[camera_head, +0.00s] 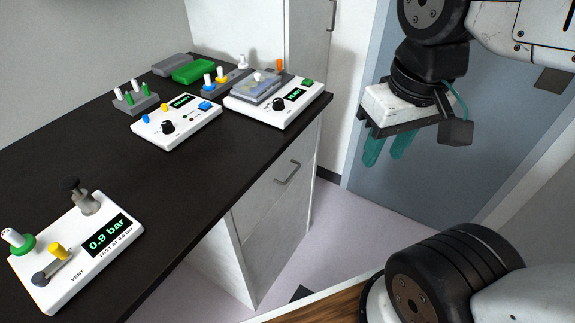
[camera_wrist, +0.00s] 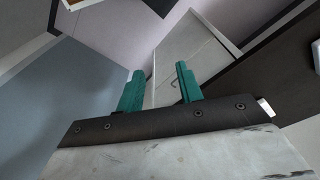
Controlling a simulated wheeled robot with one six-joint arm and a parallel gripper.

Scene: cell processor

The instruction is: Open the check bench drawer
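The check bench drawer has a pale grey front (camera_head: 268,205) under the dark worktop, with a grey bar handle (camera_head: 288,173) near its top. The front looks flush with the cabinet, so the drawer appears closed. The pale front also shows in the wrist view (camera_wrist: 200,50) beyond my fingers, partly covered by the right one. My gripper (camera_head: 387,152) has two teal fingers with a clear gap between them and nothing in it. It hangs to the right of the handle, apart from it. The gap also shows in the wrist view (camera_wrist: 160,72).
The dark worktop (camera_head: 110,165) carries a pressure unit (camera_head: 75,250) reading 0.9 bar, two white control boxes (camera_head: 180,120) (camera_head: 280,105), a tube rack (camera_head: 135,100) and a green block (camera_head: 193,70). A blue-grey door (camera_head: 420,190) stands behind my gripper. The floor (camera_head: 325,245) before the drawer is mostly clear.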

